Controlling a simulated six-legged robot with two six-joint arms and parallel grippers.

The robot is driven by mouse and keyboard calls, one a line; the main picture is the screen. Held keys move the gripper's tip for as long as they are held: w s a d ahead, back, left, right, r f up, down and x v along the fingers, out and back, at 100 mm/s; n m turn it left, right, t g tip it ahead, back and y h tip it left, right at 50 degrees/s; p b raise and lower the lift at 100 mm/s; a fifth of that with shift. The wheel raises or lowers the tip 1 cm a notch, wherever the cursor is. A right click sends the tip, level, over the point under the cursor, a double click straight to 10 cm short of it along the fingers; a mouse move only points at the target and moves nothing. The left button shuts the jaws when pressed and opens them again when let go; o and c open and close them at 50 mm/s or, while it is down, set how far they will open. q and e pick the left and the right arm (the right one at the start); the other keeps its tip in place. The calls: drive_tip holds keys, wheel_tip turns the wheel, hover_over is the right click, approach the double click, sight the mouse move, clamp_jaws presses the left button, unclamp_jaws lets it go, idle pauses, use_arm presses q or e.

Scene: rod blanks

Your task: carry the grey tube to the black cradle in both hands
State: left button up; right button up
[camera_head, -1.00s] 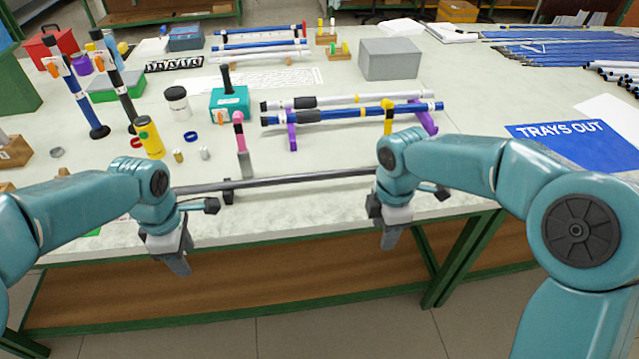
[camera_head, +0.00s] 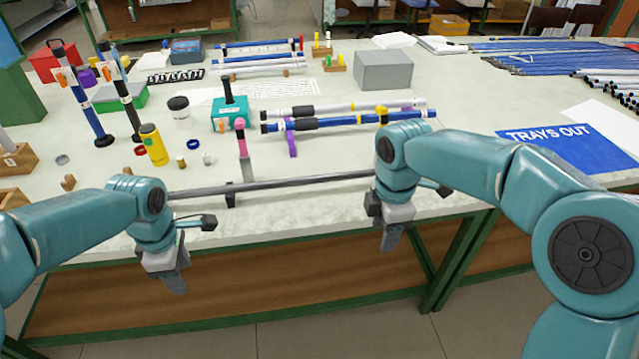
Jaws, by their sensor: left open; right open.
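The grey tube (camera_head: 280,184) lies level along the front of the table, across a small black support (camera_head: 230,194). Its right part is hidden behind my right arm. I cannot tell whether this support is the black cradle or another black stand; no other clear cradle shows. My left gripper (camera_head: 174,280) is open and empty, in front of the table edge, below and nearer than the tube's left end. My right gripper (camera_head: 390,238) is open and empty, also in front of the edge, below the tube's right part. Neither gripper touches the tube.
Behind the tube stand a pink-topped upright (camera_head: 242,138), a teal box (camera_head: 229,112) and blue and white rods (camera_head: 345,119) on a purple stand (camera_head: 291,140). A yellow can (camera_head: 153,145) stands at left. A blue "TRAYS OUT" sign (camera_head: 575,147) lies at right.

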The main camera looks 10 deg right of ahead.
use_arm(q)
drive_tip(key=shift+s+r, duration=0.1)
use_arm(e)
wheel_tip(320, 180, up, 8)
drive_tip(key=shift+f, duration=0.15)
